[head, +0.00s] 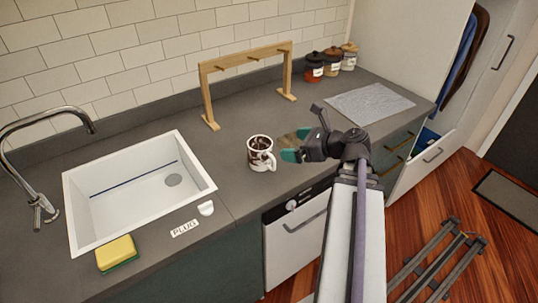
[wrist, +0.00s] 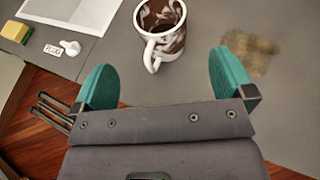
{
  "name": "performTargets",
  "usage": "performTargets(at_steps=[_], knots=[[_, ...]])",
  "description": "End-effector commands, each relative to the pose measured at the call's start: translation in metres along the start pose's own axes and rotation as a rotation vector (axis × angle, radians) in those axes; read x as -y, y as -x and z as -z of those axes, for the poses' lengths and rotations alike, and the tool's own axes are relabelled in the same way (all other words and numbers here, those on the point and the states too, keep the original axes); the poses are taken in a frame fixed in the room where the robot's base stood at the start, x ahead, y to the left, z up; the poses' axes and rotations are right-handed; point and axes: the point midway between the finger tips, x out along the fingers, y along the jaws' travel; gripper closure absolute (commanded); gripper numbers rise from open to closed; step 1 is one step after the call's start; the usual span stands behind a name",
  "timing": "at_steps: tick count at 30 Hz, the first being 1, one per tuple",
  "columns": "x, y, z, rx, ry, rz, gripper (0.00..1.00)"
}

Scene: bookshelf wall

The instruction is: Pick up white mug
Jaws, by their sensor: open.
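The white mug (head: 261,153) stands upright on the grey counter, to the right of the sink. It has dark brown stains inside and on its outside. In the wrist view the mug (wrist: 160,47) is ahead of my gripper, with its handle pointing toward me. My gripper (head: 295,147) is just right of the mug in the head view. In the wrist view its two green fingers (wrist: 164,78) are spread wide and empty, and the mug lies beyond and between them, with no contact visible.
The white sink (head: 105,218) with a yellow sponge (head: 117,251) and a white plug (head: 206,208) is left. A wooden rack (head: 204,97) and several jars (head: 314,67) stand behind. A brown smudge (wrist: 250,52) marks the counter right of the mug. A grey cloth (head: 369,103) lies farther right.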

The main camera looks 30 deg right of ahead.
Motion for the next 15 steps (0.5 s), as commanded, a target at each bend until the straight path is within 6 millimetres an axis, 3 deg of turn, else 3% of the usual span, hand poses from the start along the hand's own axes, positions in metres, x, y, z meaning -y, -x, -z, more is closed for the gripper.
performTargets(at_steps=[6, 15], knots=[[0.001, -0.043, 0.004, -0.001, 0.003, -0.003, 0.00], [0.001, -0.061, 0.002, -0.001, 0.004, -0.002, 0.00]])
